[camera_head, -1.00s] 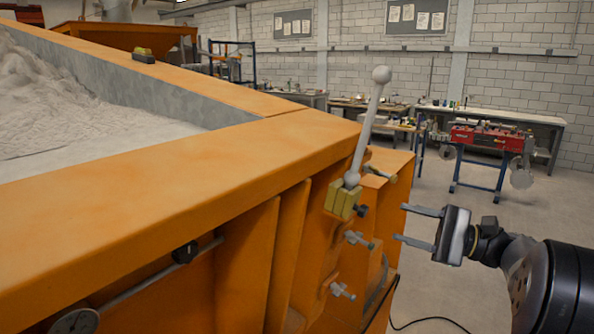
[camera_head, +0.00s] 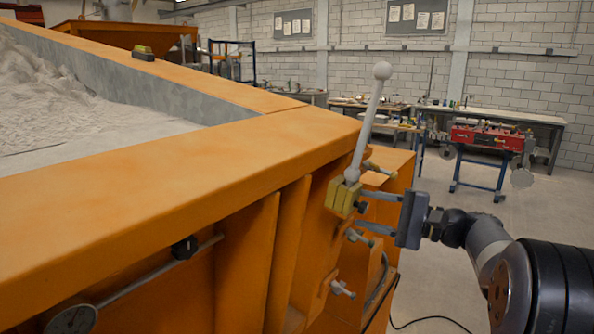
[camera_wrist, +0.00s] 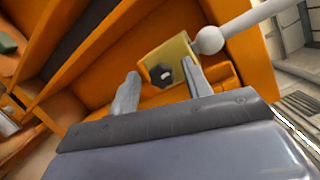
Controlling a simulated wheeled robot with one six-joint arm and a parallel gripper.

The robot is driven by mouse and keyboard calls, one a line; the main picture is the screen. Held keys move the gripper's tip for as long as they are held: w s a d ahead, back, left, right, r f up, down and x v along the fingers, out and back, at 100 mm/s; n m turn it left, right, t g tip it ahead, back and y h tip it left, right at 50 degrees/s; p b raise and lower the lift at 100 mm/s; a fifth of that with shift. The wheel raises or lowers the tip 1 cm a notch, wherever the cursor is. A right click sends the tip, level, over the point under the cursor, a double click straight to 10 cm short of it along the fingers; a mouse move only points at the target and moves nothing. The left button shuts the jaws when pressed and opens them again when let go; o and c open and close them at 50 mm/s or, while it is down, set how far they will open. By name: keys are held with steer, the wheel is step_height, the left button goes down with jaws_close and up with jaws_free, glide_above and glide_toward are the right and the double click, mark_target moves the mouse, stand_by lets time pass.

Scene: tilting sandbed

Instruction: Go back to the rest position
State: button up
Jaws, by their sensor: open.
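My gripper (camera_head: 377,212) is open, its two grey fingers pointing left at the end of the orange sandbed frame (camera_head: 200,185). In the head view its fingertips overlap the area just below and right of the yellow valve block (camera_head: 341,198). A pale lever with a ball end (camera_head: 368,125) stands up from this block, tilted slightly right. In the wrist view a dark knob (camera_wrist: 161,74) on the yellow block shows between and beyond the fingertips (camera_wrist: 162,85). I cannot tell whether the fingers touch anything. No object is held.
Metal tap handles (camera_head: 342,289) stick out below the block. Open floor lies right of the frame (camera_head: 445,280). A red-topped cart (camera_head: 487,138) and benches stand behind.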

steer(key=n+b, duration=0.1)
steer(key=n, duration=0.1)
steer(key=n+t+h+b, duration=0.1)
steer(key=n+b, duration=0.1)
steer(key=shift+s+f+n+h+b, duration=0.1)
steer(key=shift+f+n+h+b, duration=0.05)
steer(key=shift+n+h+b, duration=0.15)
steer(key=n+t+h+b, duration=0.1)
steer(key=n+b, duration=0.1)
steer(key=n, duration=0.1)
steer(key=shift+n, duration=0.3)
steer(key=n+t+h+b, duration=0.1)
steer(key=n+t, duration=0.1)
steer(key=n, duration=0.1)
steer(key=shift+s+a+n, duration=0.1)
steer(key=shift+n, duration=0.2)
steer(key=shift+n+t+h+p, duration=0.5)
steer(key=shift+n+t+h, duration=0.15)
steer(key=shift+n, duration=0.95)
